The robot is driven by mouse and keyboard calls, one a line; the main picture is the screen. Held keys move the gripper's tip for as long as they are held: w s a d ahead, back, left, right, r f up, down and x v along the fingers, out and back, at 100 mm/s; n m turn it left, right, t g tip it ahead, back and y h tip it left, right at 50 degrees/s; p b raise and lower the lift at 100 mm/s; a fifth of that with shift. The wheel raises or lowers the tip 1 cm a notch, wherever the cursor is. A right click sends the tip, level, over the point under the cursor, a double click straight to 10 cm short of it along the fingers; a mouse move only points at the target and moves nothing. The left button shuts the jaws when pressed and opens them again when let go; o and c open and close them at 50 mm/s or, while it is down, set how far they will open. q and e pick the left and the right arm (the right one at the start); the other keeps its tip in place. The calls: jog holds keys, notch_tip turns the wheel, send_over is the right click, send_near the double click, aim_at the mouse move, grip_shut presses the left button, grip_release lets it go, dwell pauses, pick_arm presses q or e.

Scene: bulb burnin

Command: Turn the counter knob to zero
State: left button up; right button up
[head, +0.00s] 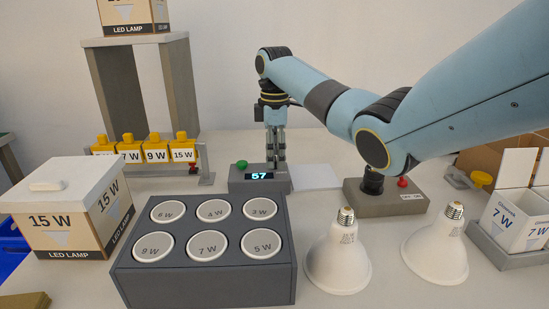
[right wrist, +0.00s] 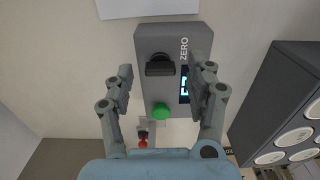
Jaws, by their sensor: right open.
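The counter (head: 240,187) is a grey box on the table behind the bulb tray, with a lit display (head: 262,176) reading 57 and a green button (head: 242,164). In the right wrist view the counter (right wrist: 145,90) shows the black knob (right wrist: 160,66), the word ZERO beside it and the green button (right wrist: 161,111). My right gripper (head: 275,150) points down over the counter and hides the knob in the head view. In the right wrist view my right gripper (right wrist: 166,72) is open, one finger on each side of the knob, with gaps to it. My left gripper is out of view.
A dark tray (head: 205,285) of round bulbs stands in front of the counter. Two loose bulbs (head: 338,262) (head: 437,250) stand to the right. A grey box with a red button (head: 395,202) stands under my right arm. A 15 W carton (head: 70,232) is at left.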

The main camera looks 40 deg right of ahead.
jog(key=shift+f, duration=0.45)
jog(key=shift+c, duration=0.4)
